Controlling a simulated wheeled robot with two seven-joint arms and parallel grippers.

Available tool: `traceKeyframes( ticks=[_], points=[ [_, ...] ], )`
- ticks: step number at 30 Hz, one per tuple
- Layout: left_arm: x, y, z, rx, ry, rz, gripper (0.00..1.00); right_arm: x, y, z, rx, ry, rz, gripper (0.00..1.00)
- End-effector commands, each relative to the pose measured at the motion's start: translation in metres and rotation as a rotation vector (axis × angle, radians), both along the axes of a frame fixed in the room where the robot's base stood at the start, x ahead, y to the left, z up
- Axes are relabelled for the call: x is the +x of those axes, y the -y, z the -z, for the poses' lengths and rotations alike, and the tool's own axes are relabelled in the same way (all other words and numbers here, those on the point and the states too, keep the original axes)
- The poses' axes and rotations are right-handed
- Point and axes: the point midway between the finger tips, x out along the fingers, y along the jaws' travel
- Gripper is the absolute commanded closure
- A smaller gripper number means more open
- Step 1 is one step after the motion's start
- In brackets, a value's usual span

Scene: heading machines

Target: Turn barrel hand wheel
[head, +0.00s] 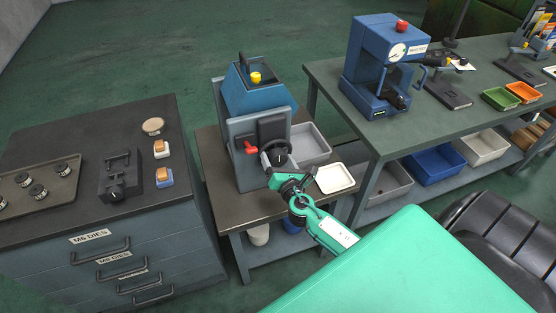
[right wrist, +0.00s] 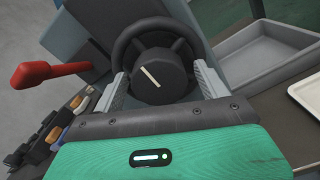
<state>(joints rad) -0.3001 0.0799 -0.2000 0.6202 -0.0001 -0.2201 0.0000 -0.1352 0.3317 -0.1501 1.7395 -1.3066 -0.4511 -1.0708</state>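The black hand wheel (head: 276,148) is on the front of the small blue-and-grey machine (head: 262,96), on the middle bench. In the right wrist view, the wheel's dark rim (right wrist: 124,43) surrounds a thick round hub (right wrist: 160,82) with a white line slanting from upper left to lower right. My right gripper (right wrist: 161,77) is at the wheel, its two grey fingers apart, one on each side of the hub. I cannot tell whether the fingers touch it. In the head view my right gripper (head: 289,173) partly covers the wheel's lower edge. My left gripper is out of view.
A red lever (head: 251,149) sticks out left of the wheel; it also shows in the right wrist view (right wrist: 45,73). A grey bin (head: 309,145) and a white tray (head: 334,178) lie to the right. A dark drawer cabinet (head: 100,235) stands at left.

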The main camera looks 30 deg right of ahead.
Motion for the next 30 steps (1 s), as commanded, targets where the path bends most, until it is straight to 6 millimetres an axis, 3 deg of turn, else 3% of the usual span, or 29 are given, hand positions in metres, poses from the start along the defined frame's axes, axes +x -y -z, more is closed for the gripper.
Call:
traceKeyframes(
  ticks=[8, 24, 30],
  points=[
    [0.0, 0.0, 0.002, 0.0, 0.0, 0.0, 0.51, -0.007, -0.002, 0.0, 0.001, 0.002, 0.0, 0.25],
    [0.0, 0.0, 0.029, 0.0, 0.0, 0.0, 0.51, -0.098, -0.025, 0.003, 0.001, 0.0, 0.0, 0.25],
    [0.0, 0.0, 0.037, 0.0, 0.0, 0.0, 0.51, -0.123, -0.032, 0.002, 0.0, -0.001, 0.0, 0.25]
  ],
)
